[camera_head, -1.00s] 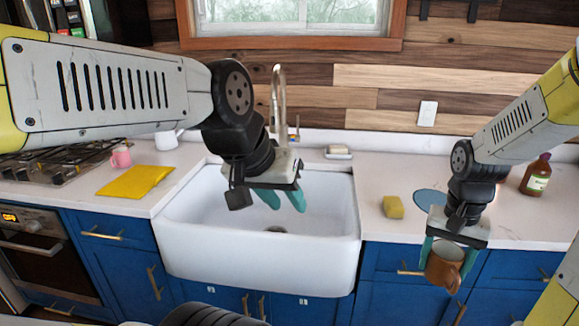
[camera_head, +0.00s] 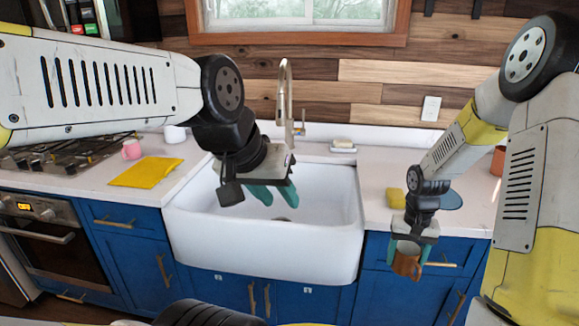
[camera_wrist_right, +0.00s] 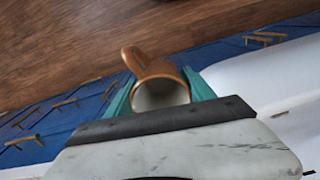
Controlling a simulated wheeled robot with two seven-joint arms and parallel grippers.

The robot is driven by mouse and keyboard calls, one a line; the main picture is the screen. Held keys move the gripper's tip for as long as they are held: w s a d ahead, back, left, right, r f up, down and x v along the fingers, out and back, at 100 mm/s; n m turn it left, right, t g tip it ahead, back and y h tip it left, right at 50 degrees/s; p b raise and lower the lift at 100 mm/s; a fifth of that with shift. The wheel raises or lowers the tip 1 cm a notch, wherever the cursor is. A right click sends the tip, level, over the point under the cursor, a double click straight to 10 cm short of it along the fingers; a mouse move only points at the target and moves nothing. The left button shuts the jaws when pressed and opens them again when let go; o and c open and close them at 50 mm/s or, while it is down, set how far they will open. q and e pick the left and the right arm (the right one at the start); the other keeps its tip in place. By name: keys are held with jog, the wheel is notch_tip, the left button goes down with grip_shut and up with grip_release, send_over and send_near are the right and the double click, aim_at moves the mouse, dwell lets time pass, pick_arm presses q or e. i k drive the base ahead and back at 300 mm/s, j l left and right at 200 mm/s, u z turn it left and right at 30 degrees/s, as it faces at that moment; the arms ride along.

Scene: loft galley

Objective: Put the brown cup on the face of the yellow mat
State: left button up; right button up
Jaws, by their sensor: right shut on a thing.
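The brown cup (camera_head: 407,260) is held between the teal fingers of my right gripper (camera_head: 408,256), in front of the blue cabinets and below the counter's front edge in the head view. In the right wrist view the cup (camera_wrist_right: 158,84) shows its pale inside and its handle, with a finger on either side. The yellow mat (camera_head: 146,172) lies flat on the left counter, between the stove and the sink, and its top is bare. My left gripper (camera_head: 270,195) hangs over the white sink; its two teal fingers are apart with nothing seen between them.
The white sink (camera_head: 262,245) sits between the two counters. A pink cup (camera_head: 131,149) and a white mug (camera_head: 174,134) stand behind the mat. A yellow sponge (camera_head: 396,198) and a blue round mat (camera_head: 449,200) are on the right counter. The faucet (camera_head: 285,100) rises behind the sink.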

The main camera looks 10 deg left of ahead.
aim_at(151, 170)
jog(key=j+u, duration=0.15)
jog(key=u, duration=1.45)
